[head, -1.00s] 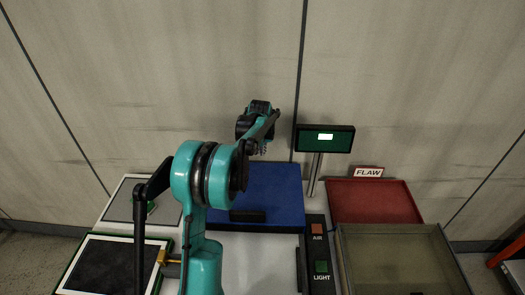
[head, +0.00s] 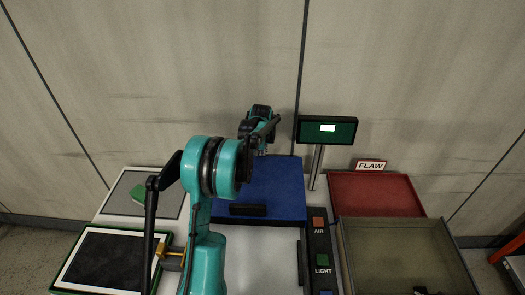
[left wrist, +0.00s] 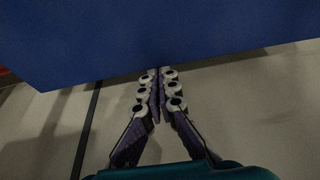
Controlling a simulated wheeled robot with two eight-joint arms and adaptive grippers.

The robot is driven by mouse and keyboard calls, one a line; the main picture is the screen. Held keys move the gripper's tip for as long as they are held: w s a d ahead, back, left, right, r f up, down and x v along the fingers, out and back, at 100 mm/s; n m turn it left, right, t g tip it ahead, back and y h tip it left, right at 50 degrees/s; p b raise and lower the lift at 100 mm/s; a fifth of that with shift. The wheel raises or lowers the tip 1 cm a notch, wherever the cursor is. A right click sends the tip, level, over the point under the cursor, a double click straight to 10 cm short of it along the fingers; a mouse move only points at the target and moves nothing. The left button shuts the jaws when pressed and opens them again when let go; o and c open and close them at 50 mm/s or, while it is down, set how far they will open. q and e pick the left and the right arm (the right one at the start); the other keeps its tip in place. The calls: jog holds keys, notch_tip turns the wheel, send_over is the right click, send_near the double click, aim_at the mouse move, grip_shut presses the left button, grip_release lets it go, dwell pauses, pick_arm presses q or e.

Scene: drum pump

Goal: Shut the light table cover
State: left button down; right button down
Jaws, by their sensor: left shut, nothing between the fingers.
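The light table cover (head: 275,185) is a blue panel with a black handle (head: 248,210), standing open behind the white light table surface (head: 262,262). My left gripper (head: 262,152) is shut and empty at the cover's far edge in the head view, partly hidden by its own arm. In the left wrist view the shut fingers (left wrist: 160,72) point at the lower edge of the blue cover (left wrist: 160,35). I cannot tell whether they touch it. My left arm hides the left part of the table. My right gripper is not in view.
A panel with AIR (head: 319,222) and LIGHT (head: 322,262) buttons lies right of the table. A green display (head: 345,130) stands on a post behind it. A red tray (head: 375,195) with a FLAW sign and an open box (head: 400,250) are at right. A dark mat (head: 105,260) is at left.

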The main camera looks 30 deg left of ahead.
aim_at(258, 206)
pick_arm(q)
jog(key=s+d, duration=0.4)
jog(key=s, duration=0.3)
jog(key=s+d+p, duration=0.1)
jog(key=s+d, duration=0.3)
jog(key=s, duration=0.4)
jog(key=s+d, duration=0.4)
jog(key=s, duration=0.3)
jog(key=shift+s+d, duration=0.25)
jog(key=shift+s, duration=0.05)
jog(key=shift+s+d, duration=0.25)
jog(key=shift+s, duration=0.25)
jog(key=shift+s+f, duration=0.1)
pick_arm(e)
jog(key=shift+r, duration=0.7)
pick_arm(q)
jog(key=shift+d, duration=0.1)
